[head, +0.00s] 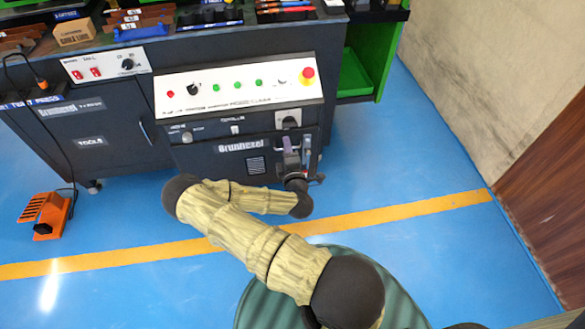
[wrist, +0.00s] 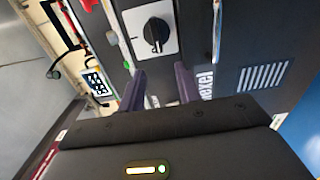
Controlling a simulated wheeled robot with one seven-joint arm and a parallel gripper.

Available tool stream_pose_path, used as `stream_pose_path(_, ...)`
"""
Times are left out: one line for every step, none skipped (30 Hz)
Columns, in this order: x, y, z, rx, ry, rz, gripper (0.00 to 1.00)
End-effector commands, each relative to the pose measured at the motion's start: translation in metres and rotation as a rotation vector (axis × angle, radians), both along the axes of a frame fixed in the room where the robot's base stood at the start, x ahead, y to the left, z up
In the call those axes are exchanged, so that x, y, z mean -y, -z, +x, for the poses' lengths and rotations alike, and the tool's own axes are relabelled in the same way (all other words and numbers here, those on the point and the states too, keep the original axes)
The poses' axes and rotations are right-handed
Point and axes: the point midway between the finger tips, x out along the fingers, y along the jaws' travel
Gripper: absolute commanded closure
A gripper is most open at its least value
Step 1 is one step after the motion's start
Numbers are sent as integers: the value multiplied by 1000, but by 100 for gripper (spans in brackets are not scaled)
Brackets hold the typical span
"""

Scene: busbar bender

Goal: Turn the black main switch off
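The black main switch (wrist: 156,35) is a rotary knob on a square white plate. It shows clearly in the wrist view at the top middle, with its grip bar running roughly up and down in that picture. In the head view the switch plate (head: 289,118) sits at the upper right of the machine's dark front, partly covered by my gripper. My gripper (wrist: 160,77) is open and empty, its two purple fingers apart. The knob lies ahead of the gap between them, and the fingers look short of it. In the head view my gripper (head: 296,145) is just below the switch plate.
A sloping white control panel (head: 238,90) with a red emergency button (head: 307,74) and several green buttons is above the switch. An orange foot pedal (head: 44,215) lies on the blue floor at left. Open floor (head: 425,150) extends to the right.

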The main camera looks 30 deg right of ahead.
Motion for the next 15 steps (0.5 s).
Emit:
stream_pose_path(-2, -2, -11, -5, 2, -2, 66)
stream_pose_path(-4, -1, -16, -4, 1, -1, 66)
stream_pose_path(-6, -1, -24, -4, 2, -1, 66)
stream_pose_path(-8, -1, -30, -3, 0, -1, 66)
stream_pose_path(-10, -1, -36, -5, 1, -2, 66)
stream_pose_path(-12, -1, -43, -4, 1, -1, 66)
stream_pose_path(-14, -1, -49, -4, 1, -1, 66)
stream_pose_path(-15, -1, -55, -4, 1, -2, 66)
stream_pose_path(-17, -1, -62, -4, 1, -2, 66)
stream_pose_path(-19, -1, -67, -4, 1, -2, 66)
stream_pose_path(-20, 0, -71, -3, 0, -1, 66)
stream_pose_path(-22, 0, -76, -2, 1, -1, 66)
stream_pose_path(-23, 0, -80, -2, 1, 0, 66)
stream_pose_path(-24, 0, -83, -2, 0, 0, 66)
stream_pose_path(-25, -1, -86, 0, 0, -1, 66)
